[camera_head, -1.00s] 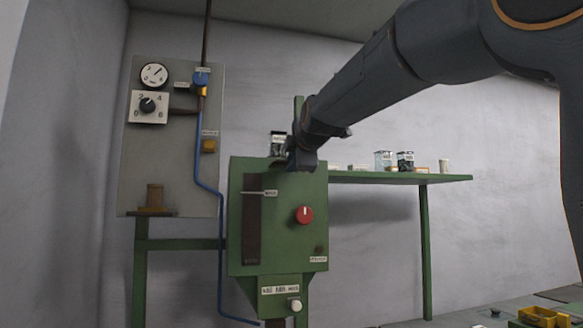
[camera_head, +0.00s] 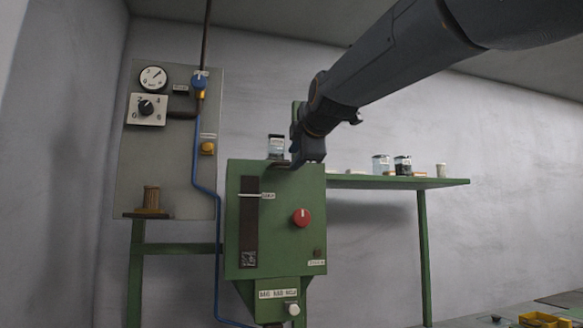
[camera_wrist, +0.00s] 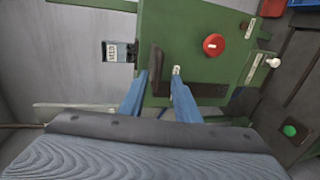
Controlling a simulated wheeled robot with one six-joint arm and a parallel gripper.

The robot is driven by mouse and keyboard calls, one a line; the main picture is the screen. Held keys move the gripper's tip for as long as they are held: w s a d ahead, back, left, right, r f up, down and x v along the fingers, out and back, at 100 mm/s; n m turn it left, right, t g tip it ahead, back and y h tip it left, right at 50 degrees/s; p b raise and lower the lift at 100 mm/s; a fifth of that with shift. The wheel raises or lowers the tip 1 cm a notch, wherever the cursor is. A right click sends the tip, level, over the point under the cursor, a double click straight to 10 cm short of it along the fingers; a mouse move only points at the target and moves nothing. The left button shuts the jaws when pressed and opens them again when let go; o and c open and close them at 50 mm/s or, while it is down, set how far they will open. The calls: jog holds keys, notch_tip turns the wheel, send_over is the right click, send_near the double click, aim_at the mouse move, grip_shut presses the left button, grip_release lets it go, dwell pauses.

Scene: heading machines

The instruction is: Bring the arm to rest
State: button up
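My arm reaches in from the upper right in the head view. My gripper (camera_head: 308,150) is above and at the top edge of the green machine box (camera_head: 285,240); its fingers are hard to make out there. In the wrist view two blue fingers (camera_wrist: 160,84) stand apart with nothing held between them. Beyond them lies the green box face (camera_wrist: 190,50) with its dark slot (camera_wrist: 157,70) and red knob (camera_wrist: 213,44). I cannot tell whether the fingers touch the box.
A grey panel (camera_head: 165,175) with gauge, dial and blue hose (camera_head: 205,186) stands left. A green shelf (camera_head: 400,182) bears several jars behind the box. A jar (camera_head: 276,147) stands close left of my gripper. A yellow bin (camera_head: 540,320) is low right. Open air lies right.

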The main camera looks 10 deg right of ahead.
jog(key=shift+v, duration=0.8)
jog(key=s+d+f+m+g, duration=0.15)
jog(key=f+m+g, duration=0.3)
jog(key=f, duration=1.45)
jog(key=s+f+m+g, duration=0.25)
jog(key=f+m, duration=0.25)
jog(key=f, duration=1.4)
jog(key=s+f+m+g, duration=0.7)
jog(key=s+f+m, duration=0.2)
jog(key=s+f, duration=1.4)
notch_tip(320, 180, down, 4)
jog(key=shift+s+d+r+g+h, duration=0.1)
jog(key=shift+s+d+g+h, duration=0.1)
jog(key=shift+d+g+h, duration=0.15)
